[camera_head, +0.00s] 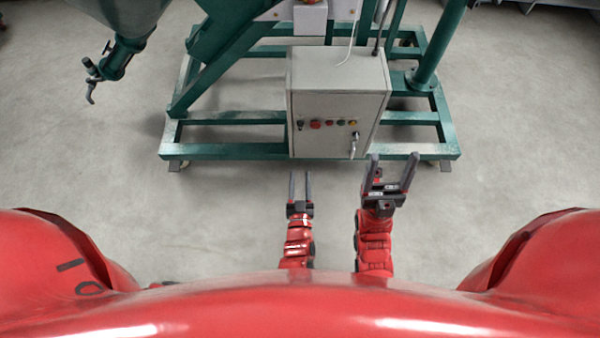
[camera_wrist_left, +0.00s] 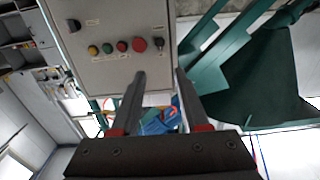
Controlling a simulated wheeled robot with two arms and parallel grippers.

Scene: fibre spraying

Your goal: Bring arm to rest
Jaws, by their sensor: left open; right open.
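My left gripper (camera_head: 299,184) points forward, with its two dark fingers parallel and apart and nothing between them. In the left wrist view the left gripper (camera_wrist_left: 158,92) also shows its fingers apart and empty, with a control box beyond. My right gripper (camera_head: 391,172) is to the right of the left one, its fingers apart and empty. Both grippers appear in front of the grey control box (camera_head: 335,90), with no contact visible.
The control box carries a row of buttons (camera_head: 328,123) and stands on a green steel frame (camera_head: 230,151). A hopper with a green valve (camera_head: 118,57) hangs at the upper left. Concrete floor (camera_head: 520,120) is clear to the left and right of the frame.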

